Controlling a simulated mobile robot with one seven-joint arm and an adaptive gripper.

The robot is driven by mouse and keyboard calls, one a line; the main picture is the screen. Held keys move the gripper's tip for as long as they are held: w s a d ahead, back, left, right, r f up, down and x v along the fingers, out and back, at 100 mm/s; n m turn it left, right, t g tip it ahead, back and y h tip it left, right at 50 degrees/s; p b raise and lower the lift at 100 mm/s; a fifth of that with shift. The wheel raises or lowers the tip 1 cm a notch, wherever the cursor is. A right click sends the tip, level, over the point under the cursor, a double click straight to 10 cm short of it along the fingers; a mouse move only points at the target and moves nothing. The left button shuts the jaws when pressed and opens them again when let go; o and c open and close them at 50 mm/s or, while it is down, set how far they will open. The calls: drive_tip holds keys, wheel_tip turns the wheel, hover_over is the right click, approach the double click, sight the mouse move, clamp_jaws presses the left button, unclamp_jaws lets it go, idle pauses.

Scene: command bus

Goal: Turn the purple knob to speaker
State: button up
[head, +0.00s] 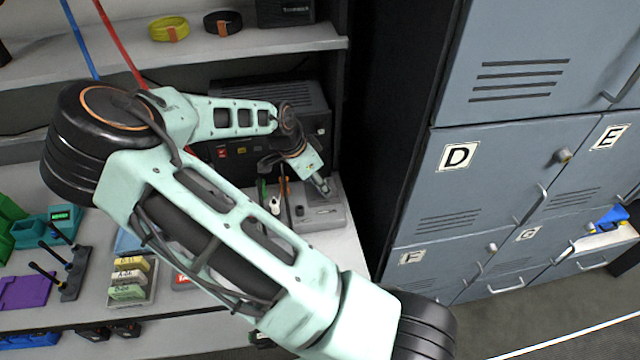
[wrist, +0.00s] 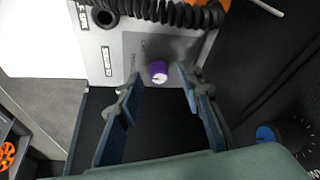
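The purple knob (wrist: 159,70) stands on a grey panel (wrist: 125,55) in the wrist view. It has a pale mark on its lower face. Small labels on the panel are too blurred to read surely, so I cannot tell which is speaker. My gripper (wrist: 157,82) is open, with one blue-grey finger on each side of the knob. The fingers look apart from it, with the gap wider than the knob. In the head view my gripper (head: 323,188) is over a grey device (head: 325,214) on the bench; the knob cannot be made out there.
A black coiled cord (wrist: 150,8) runs along the panel's upper edge. A blue knob (wrist: 265,133) is at lower right in the wrist view. Grey lockers (head: 490,165) stand right of the bench. A black radio-like unit (head: 270,100) sits behind the device.

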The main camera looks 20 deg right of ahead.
drive_tip(key=shift+d+f, duration=0.1)
drive_tip(key=shift+f, duration=0.1)
clamp_jaws()
idle(0.4)
drive_tip(key=n+t+b, duration=0.1)
drive_tip(key=n, duration=0.1)
drive_tip(key=n+b, duration=0.2)
drive_tip(key=shift+s+f+n+t+y, duration=0.1)
drive_tip(key=shift+n+t+y, duration=0.2)
drive_tip(key=shift+t+y, duration=0.1)
drive_tip(key=shift+d+n+t+y+b, duration=0.1)
drive_tip(key=shift+n+t+y+b, duration=0.2)
drive_tip(key=shift+n+b, duration=0.75)
drive_tip(key=shift+d+n+t+y+b, duration=0.1)
drive_tip(key=shift+n+t+y+b, duration=0.15)
drive_tip(key=shift+n+b, duration=0.8)
drive_tip(key=shift+s, duration=0.1)
